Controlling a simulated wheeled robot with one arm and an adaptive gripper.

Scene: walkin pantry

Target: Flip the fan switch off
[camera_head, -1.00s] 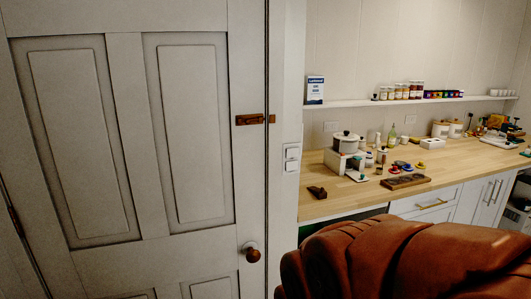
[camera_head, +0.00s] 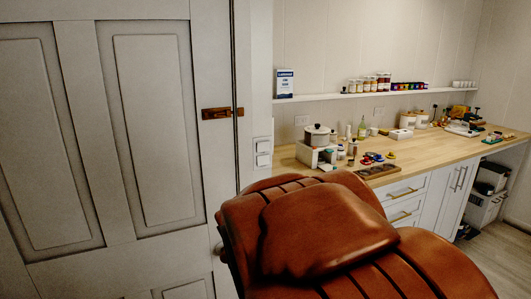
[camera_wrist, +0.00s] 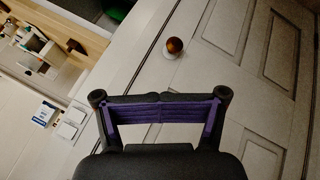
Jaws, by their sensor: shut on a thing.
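Two white switches are on the narrow wall strip between the door and the counter. In the head view the upper switch (camera_head: 264,147) and lower switch (camera_head: 263,161) are partly above my arm. In the wrist view they show left of my gripper, as one switch (camera_wrist: 76,115) and another switch (camera_wrist: 67,131). I cannot tell which is the fan switch, nor its position. My gripper (camera_wrist: 160,101) is shut, with its purple-faced fingers meeting in the middle; I make out no separate thing between them. It appears apart from the switches. The head view does not show my gripper.
A wooden counter (camera_head: 455,148) with pots and jars runs to the right. A blue-white box (camera_head: 284,83) is on the shelf above.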

